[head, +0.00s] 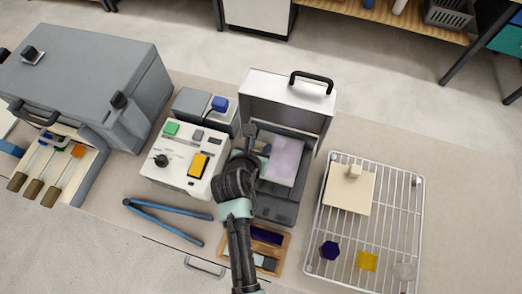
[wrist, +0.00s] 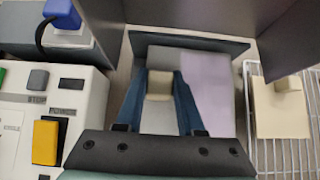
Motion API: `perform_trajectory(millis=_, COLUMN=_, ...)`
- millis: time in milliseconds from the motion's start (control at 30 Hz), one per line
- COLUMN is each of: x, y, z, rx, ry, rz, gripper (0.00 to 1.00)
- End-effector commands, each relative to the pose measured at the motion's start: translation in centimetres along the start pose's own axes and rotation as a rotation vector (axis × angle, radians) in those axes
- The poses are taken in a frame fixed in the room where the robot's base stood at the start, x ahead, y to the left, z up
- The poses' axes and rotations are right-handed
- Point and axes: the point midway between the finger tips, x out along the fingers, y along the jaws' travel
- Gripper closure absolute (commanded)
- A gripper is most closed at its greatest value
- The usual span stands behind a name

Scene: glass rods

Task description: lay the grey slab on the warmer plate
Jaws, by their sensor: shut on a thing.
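The warmer is an open box with its lid (head: 290,90) raised; its dark plate (head: 280,206) shows in front. My gripper (wrist: 159,84) is shut on a pale beige knob in the wrist view, over the plate. The knob stands on a light grey slab (wrist: 158,117), which shows between the fingers. A lilac sheet (head: 286,160) lies over the plate, right of the grey slab; it also shows in the wrist view (wrist: 208,95). My gripper hides much of the grey slab in the head view. I cannot tell whether the slab touches the plate.
A white control box (head: 185,160) with a yellow switch stands close left. A wire rack (head: 395,235) at right holds a cream slab (head: 348,189) with a knob, a purple hexagon (head: 329,250) and a yellow square (head: 367,261). Blue tongs (head: 168,215) and a wooden tray (head: 281,258) lie in front.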

Motion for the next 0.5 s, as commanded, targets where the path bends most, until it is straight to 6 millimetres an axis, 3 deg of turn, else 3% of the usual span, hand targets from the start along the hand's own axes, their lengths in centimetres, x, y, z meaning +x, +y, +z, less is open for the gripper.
perform_trajectory(millis=233, x=2.4, y=0.0, z=-2.3, rx=-0.002, ry=-0.001, rz=0.0, gripper=1.0)
perform_trajectory(millis=500, x=2.8, y=0.1, z=-2.7, rx=-0.002, ry=-0.003, rz=0.001, gripper=1.0)
